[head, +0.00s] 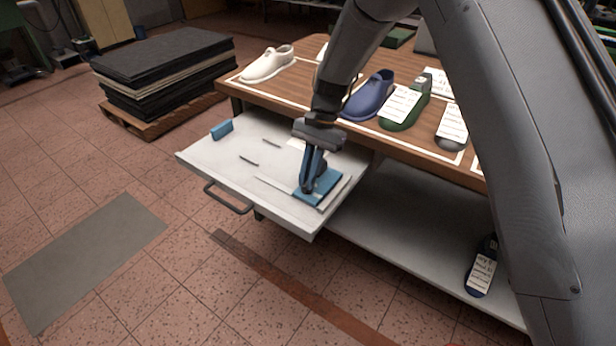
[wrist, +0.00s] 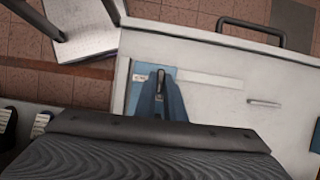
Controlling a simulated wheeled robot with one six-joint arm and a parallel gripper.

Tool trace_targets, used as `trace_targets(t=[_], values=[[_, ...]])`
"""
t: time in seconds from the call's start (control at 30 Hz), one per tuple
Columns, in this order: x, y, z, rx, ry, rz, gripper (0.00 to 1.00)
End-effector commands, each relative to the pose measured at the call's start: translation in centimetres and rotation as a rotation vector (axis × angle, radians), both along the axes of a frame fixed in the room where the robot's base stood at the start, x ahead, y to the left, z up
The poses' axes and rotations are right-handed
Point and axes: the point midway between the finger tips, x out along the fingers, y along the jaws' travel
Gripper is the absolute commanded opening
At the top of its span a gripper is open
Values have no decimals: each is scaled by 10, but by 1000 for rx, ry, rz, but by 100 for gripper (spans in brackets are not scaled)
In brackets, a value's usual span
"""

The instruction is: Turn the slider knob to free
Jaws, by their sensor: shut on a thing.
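A blue slider plate (head: 325,183) sits on the right part of a white pulled-out drawer (head: 215,148), at the end of a pale straight track. The plate (wrist: 142,98) also shows in the wrist view, with a small white label whose writing is too small to read. My gripper (head: 309,188) points down onto the plate and is shut. Its blue fingers (wrist: 160,90) close around a small dark knob (wrist: 160,76) on the plate. Most of the knob is hidden by the fingers, so its turn is hard to read.
A blue block (head: 221,129) stands at the drawer's left side, and dark slots lie in its surface. The drawer's handle (head: 228,199) faces the floor side. Behind, a wooden table (head: 305,88) carries several shoes and labelled lasts. A labelled last (head: 481,268) lies on the lower shelf.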

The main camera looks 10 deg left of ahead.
Motion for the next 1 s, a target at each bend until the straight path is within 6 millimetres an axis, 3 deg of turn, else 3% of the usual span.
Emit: trace_targets(t=[0.3,0.33,0.43,0.77,1.0], values=[[0,0,0,0,0,3,0],[0,0,0,0,0,3,11],[0,0,0,0,0,2,28],[1,0,2,0,-1,2,28],[14,-4,30,3,-4,0,28]])
